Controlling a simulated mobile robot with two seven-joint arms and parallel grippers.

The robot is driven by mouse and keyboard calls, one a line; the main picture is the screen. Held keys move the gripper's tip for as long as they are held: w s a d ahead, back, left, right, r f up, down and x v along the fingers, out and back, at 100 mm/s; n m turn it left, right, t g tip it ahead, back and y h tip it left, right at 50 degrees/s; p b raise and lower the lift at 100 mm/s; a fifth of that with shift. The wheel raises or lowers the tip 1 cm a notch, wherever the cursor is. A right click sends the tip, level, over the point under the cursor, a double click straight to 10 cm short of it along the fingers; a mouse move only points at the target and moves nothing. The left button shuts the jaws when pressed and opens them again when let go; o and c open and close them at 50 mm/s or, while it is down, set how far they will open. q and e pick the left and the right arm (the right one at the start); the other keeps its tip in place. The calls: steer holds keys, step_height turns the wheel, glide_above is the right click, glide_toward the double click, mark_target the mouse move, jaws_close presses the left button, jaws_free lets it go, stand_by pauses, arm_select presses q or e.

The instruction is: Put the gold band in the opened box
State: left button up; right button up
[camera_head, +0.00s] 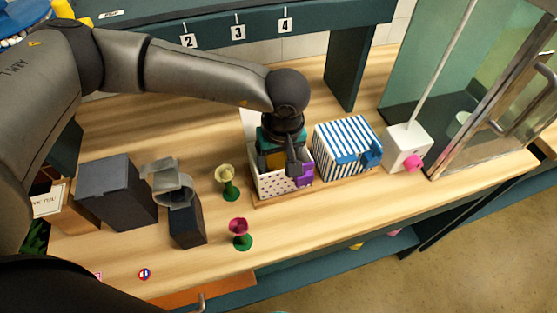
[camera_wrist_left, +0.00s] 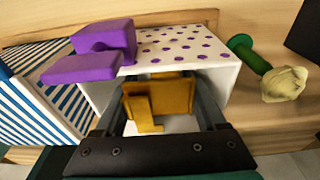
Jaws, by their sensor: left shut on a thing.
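The opened box (camera_head: 279,184) is white with purple dots and a purple bow (camera_head: 305,176), standing on a wooden tray on the counter. It also shows in the wrist view (camera_wrist_left: 190,45), with its bow (camera_wrist_left: 104,47). My left gripper (camera_head: 280,166) points down at the box's open top. In the wrist view the gripper (camera_wrist_left: 165,100) is shut on the gold band (camera_wrist_left: 160,98), which lies between the fingers within the box's outline. How deep the band sits is unclear. My right gripper is not in view.
A blue-striped box (camera_head: 345,147) stands close to the right, with a white box with a pink bow (camera_head: 406,148) beyond. A cream flower (camera_head: 226,177) and a pink flower (camera_head: 239,231) stand left of the box. Dark grey boxes (camera_head: 116,190) stand farther left.

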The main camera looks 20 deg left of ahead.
mark_target(282, 160)
arm_select(q)
steer(key=shift+f, duration=0.2)
steer(key=o, duration=1.1)
steer(key=shift+r, duration=0.1)
steer(key=r, duration=0.4)
steer(key=s+r, duration=0.1)
steer(key=r, duration=0.3)
steer(key=d+r, duration=0.1)
steer(key=r, duration=0.3)
steer(key=shift+s+r, duration=0.1)
steer(key=shift+s, duration=0.15)
